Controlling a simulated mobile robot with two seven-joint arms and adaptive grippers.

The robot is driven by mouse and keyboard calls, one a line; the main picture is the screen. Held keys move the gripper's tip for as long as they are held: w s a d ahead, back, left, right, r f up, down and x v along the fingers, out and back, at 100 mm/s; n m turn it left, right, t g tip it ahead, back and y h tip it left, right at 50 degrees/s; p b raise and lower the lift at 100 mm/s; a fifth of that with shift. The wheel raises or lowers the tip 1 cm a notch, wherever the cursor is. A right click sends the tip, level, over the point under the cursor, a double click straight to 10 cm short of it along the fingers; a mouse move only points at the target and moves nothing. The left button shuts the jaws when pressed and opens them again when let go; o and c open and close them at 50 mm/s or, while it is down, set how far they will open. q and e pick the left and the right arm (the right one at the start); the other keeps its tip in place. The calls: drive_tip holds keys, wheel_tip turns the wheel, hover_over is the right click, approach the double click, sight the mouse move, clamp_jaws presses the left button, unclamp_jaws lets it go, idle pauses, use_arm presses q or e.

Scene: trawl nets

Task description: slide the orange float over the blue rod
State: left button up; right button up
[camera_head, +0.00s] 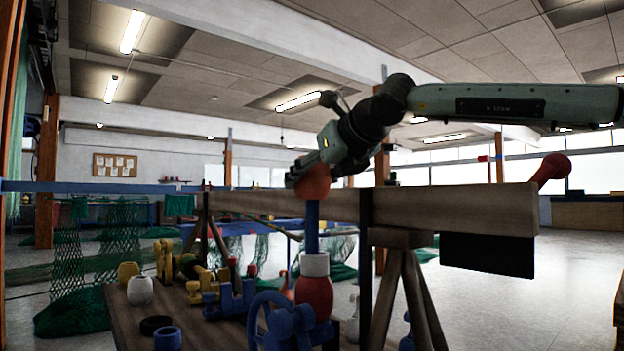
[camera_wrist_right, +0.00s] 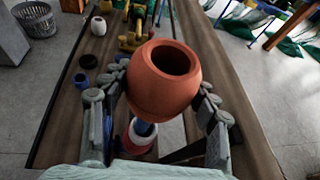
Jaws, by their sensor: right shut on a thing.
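The orange float (camera_head: 314,184) is a rounded piece with a wide hole, seen from above in the wrist view (camera_wrist_right: 155,95). My right gripper (camera_head: 309,172) is shut on it, with fingers on both sides. The upright blue rod (camera_head: 312,228) is directly below the float in the head view, its top meeting the float's underside. I cannot tell whether the rod's tip is inside the hole; none shows through the dark opening. A white float (camera_head: 315,265) and a red float (camera_head: 314,294) sit lower on the rod. My left gripper is not in view.
A long wooden beam (camera_head: 450,208) runs behind the rod. The bench (camera_head: 200,334) carries a blue handwheel (camera_head: 282,325), a white float (camera_head: 140,290), a blue ring (camera_head: 167,338), a black ring (camera_head: 155,325) and yellow fittings (camera_head: 163,258). Green nets hang at left.

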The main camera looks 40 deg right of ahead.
drive_tip(key=o, duration=1.2)
drive_tip(key=shift+o, duration=0.2)
drive_tip(key=v, duration=1.2)
